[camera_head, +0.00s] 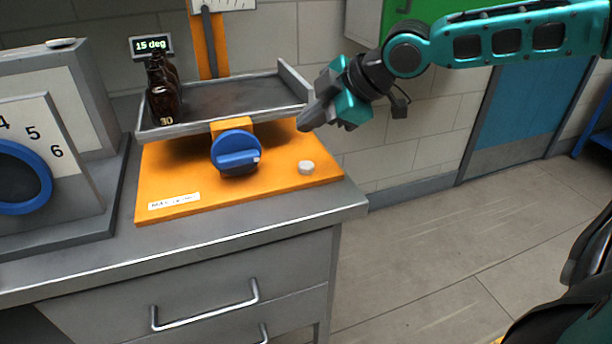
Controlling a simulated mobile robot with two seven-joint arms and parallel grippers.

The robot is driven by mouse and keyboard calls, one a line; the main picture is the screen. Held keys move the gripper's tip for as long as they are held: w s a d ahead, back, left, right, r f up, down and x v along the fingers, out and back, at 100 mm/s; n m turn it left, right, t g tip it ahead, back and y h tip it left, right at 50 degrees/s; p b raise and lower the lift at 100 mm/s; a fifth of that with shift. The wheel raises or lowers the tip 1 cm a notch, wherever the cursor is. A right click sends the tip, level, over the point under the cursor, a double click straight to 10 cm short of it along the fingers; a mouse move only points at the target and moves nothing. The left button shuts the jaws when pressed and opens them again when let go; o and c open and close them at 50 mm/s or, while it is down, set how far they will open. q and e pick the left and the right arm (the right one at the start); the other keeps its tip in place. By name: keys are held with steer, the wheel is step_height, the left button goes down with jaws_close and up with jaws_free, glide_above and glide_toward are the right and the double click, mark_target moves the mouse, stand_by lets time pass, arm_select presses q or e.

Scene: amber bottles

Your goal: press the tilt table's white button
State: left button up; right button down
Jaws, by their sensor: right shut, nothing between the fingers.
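The tilt table has an orange base (185,180) on the grey bench, with a blue knob (235,150) at its front. Its grey tray (225,97) is tilted, the left end lower. The white button (306,167) is on the base, right of the knob, and nothing covers it. Amber bottles (162,98) stand in a row at the tray's left end; the front one is marked 30. A small display (151,45) reads 15 deg. My right gripper (304,124) is shut and empty, above and behind the button, close to the tray's right end. My left gripper is out of view.
A grey device with a numbered white dial plate (72,142) and blue ring stands at the left of the bench. The bench's right edge (350,200) is just beyond the orange base. Drawers with a handle (205,308) are below. The floor at right is open.

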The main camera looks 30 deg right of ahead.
mark_target(310, 166)
step_height(310, 166, down, 3)
steer(key=shift+b, duration=1.1)
steer(key=shift+f, duration=0.35)
steer(key=shift+f+b, duration=0.35)
steer(key=shift+f, duration=0.4)
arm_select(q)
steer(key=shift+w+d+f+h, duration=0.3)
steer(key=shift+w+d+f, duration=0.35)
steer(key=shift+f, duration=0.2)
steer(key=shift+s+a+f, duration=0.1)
